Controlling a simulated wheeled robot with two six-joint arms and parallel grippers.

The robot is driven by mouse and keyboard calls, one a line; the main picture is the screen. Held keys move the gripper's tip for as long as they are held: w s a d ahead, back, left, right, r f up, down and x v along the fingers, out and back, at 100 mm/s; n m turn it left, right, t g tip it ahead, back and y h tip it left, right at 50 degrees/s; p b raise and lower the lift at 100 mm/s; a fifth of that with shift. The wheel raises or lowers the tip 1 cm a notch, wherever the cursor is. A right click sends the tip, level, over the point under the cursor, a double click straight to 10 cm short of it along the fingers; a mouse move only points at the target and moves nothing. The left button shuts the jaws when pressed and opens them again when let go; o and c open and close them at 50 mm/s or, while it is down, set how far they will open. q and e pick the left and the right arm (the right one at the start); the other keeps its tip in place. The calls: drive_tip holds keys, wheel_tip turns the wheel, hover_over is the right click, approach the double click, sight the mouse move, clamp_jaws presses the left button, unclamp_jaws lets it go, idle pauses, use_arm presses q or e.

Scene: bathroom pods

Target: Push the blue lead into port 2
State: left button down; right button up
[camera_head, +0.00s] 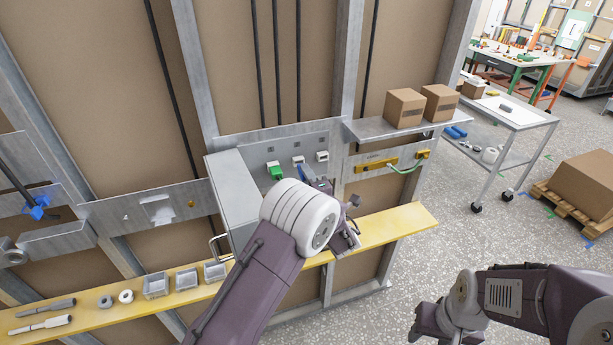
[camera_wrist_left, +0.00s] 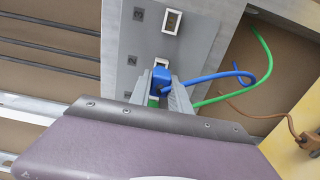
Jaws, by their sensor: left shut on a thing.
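The blue lead's plug (camera_wrist_left: 161,79) is between the fingers of my left gripper (camera_wrist_left: 168,95), which is shut on it. The plug is at port 2 (camera_wrist_left: 162,62), whose white rim shows just above it. I cannot tell how deep it sits. In the head view, port 2 (camera_head: 298,160) is the middle white socket, with a bit of blue below it; my left wrist hides most of that gripper. The blue cable (camera_wrist_left: 238,74) loops off to the right. My right gripper (camera_head: 428,322) is at the lower right, away from the panel; its jaws are unclear.
A green plug (camera_head: 275,170) is at the left socket. Port 3 (camera_wrist_left: 171,22) is empty. A grey box (camera_head: 232,190) juts out left of the sockets. A yellow shelf (camera_head: 400,225) runs below. Cardboard boxes (camera_head: 405,107) stand on a ledge to the right.

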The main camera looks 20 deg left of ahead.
use_arm(q)
drive_tip(key=shift+x, duration=1.35)
drive_tip(key=c, duration=1.1)
unclamp_jaws()
drive_tip(key=shift+c, duration=0.2)
drive_tip(key=b+v, duration=0.2)
drive_tip(key=v, duration=0.7)
drive_tip(key=shift+b, duration=0.3)
